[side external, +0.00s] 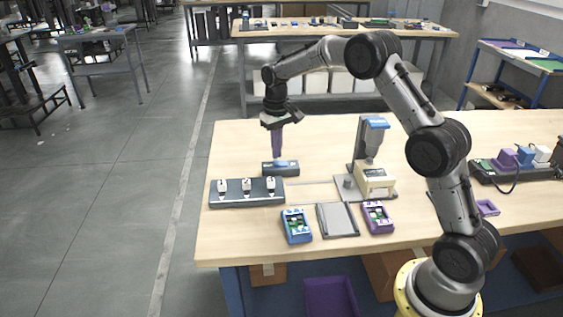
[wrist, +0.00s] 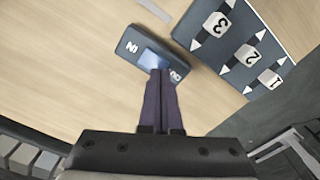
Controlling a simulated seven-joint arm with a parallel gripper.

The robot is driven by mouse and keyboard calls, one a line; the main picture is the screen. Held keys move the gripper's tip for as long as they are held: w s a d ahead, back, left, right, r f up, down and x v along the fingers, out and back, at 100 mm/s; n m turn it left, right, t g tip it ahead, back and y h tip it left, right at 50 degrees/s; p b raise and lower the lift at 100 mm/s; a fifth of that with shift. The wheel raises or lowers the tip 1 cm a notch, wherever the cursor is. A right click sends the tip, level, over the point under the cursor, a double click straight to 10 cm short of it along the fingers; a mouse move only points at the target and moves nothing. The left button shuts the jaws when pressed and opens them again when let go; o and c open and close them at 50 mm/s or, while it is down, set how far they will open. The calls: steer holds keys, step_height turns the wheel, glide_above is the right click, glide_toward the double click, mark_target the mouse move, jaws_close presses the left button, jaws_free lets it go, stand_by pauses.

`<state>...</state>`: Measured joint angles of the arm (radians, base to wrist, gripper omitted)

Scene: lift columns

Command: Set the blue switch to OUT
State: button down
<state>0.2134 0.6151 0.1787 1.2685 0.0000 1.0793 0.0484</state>
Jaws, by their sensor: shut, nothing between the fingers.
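The blue switch (side external: 281,162) sits on a small dark grey box (side external: 292,170) at the table's back left. In the wrist view, the blue switch (wrist: 150,57) lies in the middle of the box (wrist: 128,40). A white IN label shows at one end; the label at the other end is partly hidden by my fingers. My gripper (side external: 277,158) points down with purple fingers shut and empty. In the wrist view, the fingertips (wrist: 160,72) are at the switch, by the half away from IN. Whether they touch it, and which way the switch is tilted, I cannot tell.
A panel (side external: 247,199) with three white switches, numbered 1 to 3 (wrist: 232,50), stands close by. To the right are a lift column device (side external: 372,180), a blue box (side external: 297,226), a grey tray (side external: 337,220) and a purple box (side external: 377,217).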

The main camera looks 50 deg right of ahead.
mark_target(277, 162)
steer(key=shift+f, duration=1.1)
stand_by(1.0)
steer(key=shift+r, duration=3.6)
